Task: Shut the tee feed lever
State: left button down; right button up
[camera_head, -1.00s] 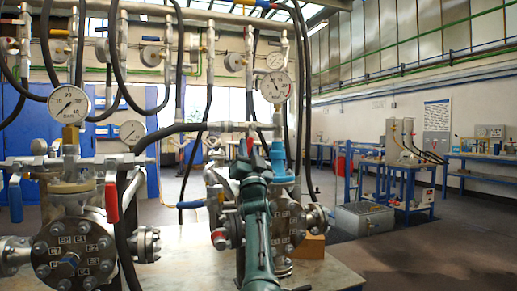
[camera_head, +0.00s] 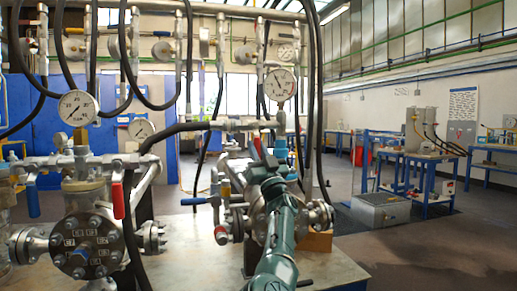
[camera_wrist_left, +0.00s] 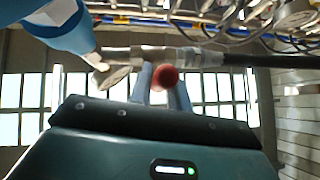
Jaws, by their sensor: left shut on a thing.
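A red lever (camera_head: 257,146) stands just under the horizontal pipe with the gauge, right of centre in the head view. My left gripper (camera_head: 262,164), on a dark green arm, reaches up to it from below and partly hides it. In the left wrist view the round red end of the lever (camera_wrist_left: 166,77) sits between the two pale fingers of my left gripper (camera_wrist_left: 162,84), which is shut on it. The pipe (camera_wrist_left: 150,54) runs crosswise just beyond it. The valve body behind the fingers is mostly hidden. My right gripper is not in view.
A pale blue fitting (camera_head: 279,153) stands close to the right of the lever. A round gauge (camera_head: 280,84) is above. A flanged vessel (camera_head: 84,245) with a red handle (camera_head: 118,201) and a blue handle (camera_head: 33,201) stands left. Black hoses hang around.

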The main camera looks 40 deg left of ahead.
pick_arm(q)
jog(key=shift+r, duration=0.1)
jog(key=c, duration=1.3)
grip_release()
jog(key=v, duration=1.3)
jog(key=shift+d, duration=0.15)
